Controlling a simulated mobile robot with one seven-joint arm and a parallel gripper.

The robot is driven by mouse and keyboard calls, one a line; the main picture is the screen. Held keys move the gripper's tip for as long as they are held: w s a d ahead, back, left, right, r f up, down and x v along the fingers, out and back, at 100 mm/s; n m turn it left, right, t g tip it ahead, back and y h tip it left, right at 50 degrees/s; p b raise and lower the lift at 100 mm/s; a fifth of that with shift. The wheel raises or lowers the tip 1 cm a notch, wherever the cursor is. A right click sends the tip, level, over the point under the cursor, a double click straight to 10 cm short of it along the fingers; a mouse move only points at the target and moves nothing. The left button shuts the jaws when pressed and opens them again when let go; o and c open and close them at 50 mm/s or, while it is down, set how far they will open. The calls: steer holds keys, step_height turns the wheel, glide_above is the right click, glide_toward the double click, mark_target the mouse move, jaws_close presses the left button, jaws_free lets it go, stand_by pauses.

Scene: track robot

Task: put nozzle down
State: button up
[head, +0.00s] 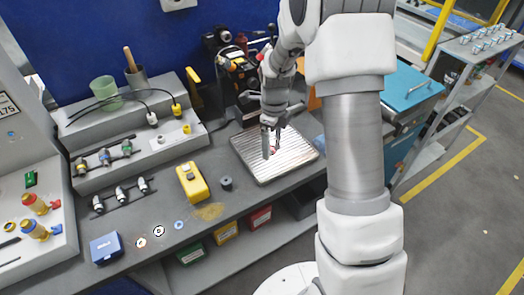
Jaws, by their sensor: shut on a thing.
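My gripper (271,148) points down over the ribbed metal tray (295,172) on the grey workbench, in the middle of the head view. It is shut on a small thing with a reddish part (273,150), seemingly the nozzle. The fingers hide most of it, and I cannot tell whether it touches the tray. The rest of the visible tray surface looks bare.
A yellow device (192,182) and a dark cylinder (226,184) stand left of the tray. A dark machine (240,80) stands behind it. Racks with fittings (122,194), a blue box (105,248) and small rings (159,231) lie further left. My arm covers the right.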

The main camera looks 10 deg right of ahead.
steer(key=w+a+f, duration=0.1)
steer(key=a+f, duration=0.1)
steer(key=shift+w+a, duration=0.4)
steer(key=shift+f+p, duration=0.3)
steer(key=shift+f, duration=1.7)
steer(key=shift+f, duration=0.1)
steer(key=shift+f+b, duration=0.2)
steer(key=shift+b, duration=0.1)
steer(key=o, duration=1.3)
steer(key=shift+r, duration=0.15)
steer(key=shift+c, duration=0.2)
